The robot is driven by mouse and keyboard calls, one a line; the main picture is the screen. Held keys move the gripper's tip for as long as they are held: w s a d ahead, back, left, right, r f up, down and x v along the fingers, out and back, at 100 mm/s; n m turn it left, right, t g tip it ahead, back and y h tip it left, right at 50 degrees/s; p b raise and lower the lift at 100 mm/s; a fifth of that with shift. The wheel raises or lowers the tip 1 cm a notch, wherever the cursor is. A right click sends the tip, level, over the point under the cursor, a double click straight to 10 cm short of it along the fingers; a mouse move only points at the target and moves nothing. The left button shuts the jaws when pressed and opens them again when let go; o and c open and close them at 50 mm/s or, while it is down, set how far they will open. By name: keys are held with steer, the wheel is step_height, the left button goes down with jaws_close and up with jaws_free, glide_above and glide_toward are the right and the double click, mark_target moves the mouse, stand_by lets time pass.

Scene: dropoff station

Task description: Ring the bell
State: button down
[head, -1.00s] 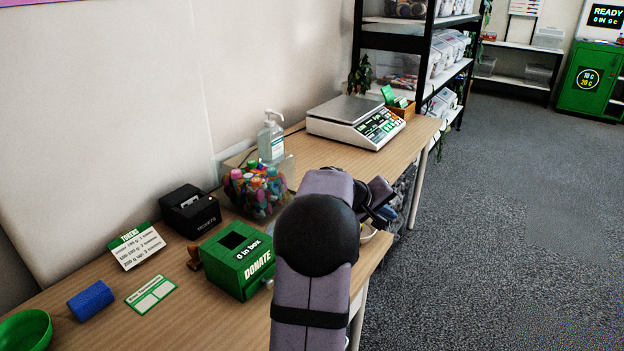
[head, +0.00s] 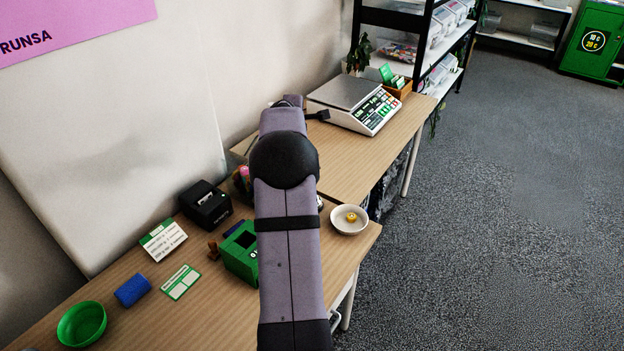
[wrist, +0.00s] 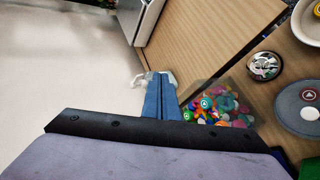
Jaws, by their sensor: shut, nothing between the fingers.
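The bell (wrist: 264,66) is a silver dome with a dark top button. It stands on the wood table at the right of the wrist view, apart from my gripper. In the head view only a silver sliver (head: 320,203), likely the bell, shows beside my arm. My gripper (wrist: 158,77) shows in the wrist view as blue fingers held together and empty. It is left of the bell, in front of the wall and near the white pump top of a bottle. In the head view my arm hides most of the bell.
A clear bin of colourful lids (wrist: 222,108) lies between my fingers and the bell. A grey round disc (wrist: 298,108) and a pale bowl (head: 349,219) are near the bell. A scale (head: 357,102), a black ticket printer (head: 206,205) and a green donation box (head: 239,254) stand around.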

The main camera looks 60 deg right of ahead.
steer(key=s+a+f+n+g+p, duration=0.1)
steer(key=s+f+n+g+p, duration=0.1)
steer(key=f, duration=0.3)
steer(key=s+a+f+n+g+p, duration=0.1)
steer(key=s+f+n+g, duration=0.1)
steer(key=f, duration=0.3)
steer(key=shift+s+a+f+y+p, duration=0.15)
steer(key=shift+s+a+y+p, duration=0.2)
steer(key=shift+s, duration=0.4)
steer(key=shift+d, duration=0.1)
steer(key=shift+f, duration=0.1)
step_height(320, 180, down, 9)
steer(key=b, duration=0.7)
steer(key=shift+r, duration=0.2)
steer(key=shift+f+b, duration=0.95)
steer(key=shift+b, duration=0.25)
stand_by(1.5)
steer(key=shift+r, duration=0.15)
stand_by(0.3)
steer(key=shift+r+p, duration=0.75)
steer(key=shift+r, duration=0.05)
steer(key=shift+r, duration=0.1)
